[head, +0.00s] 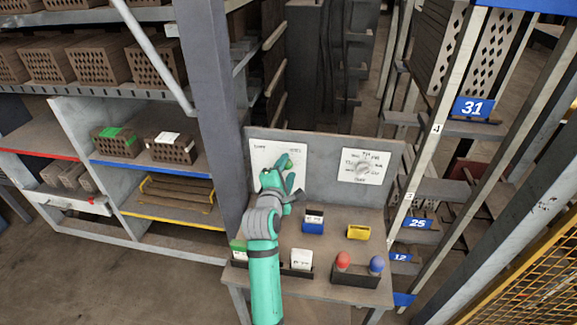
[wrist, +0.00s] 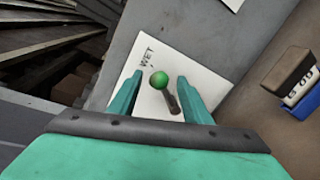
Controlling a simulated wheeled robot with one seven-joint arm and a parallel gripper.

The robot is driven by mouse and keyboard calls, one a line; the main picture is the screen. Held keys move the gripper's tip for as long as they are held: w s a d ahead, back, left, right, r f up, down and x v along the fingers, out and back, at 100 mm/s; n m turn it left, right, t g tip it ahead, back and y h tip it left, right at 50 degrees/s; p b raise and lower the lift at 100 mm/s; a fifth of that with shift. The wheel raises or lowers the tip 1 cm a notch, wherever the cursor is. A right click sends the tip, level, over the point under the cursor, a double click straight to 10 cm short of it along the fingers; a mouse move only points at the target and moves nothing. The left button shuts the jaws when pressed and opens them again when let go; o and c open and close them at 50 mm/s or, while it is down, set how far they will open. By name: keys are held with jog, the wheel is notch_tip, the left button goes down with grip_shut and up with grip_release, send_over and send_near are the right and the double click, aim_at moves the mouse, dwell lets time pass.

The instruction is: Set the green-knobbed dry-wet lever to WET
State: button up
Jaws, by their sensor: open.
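In the wrist view the green knob (wrist: 158,80) of the lever stands out from a white plate (wrist: 205,82) marked WET near its upper left. The lever's dark stem (wrist: 173,103) runs from the knob down and right. My gripper (wrist: 159,82) is open, with one finger on each side of the knob and a gap visible on both sides. In the head view my gripper (head: 279,178) is in front of the white plate (head: 262,152) on the upright panel and hides the lever. The DRY marking cannot be made out.
A dial plate (head: 346,176) is on the panel's right. On the bench are a blue box (head: 312,227), a yellow block (head: 358,232), a holder with red (head: 343,261) and blue (head: 376,264) knobs, and a white block (head: 301,259). A grey post (head: 212,110) stands close left.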

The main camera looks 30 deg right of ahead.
jog(key=v, duration=0.7)
jog(key=shift+s, duration=0.25)
jog(key=shift+a, duration=0.2)
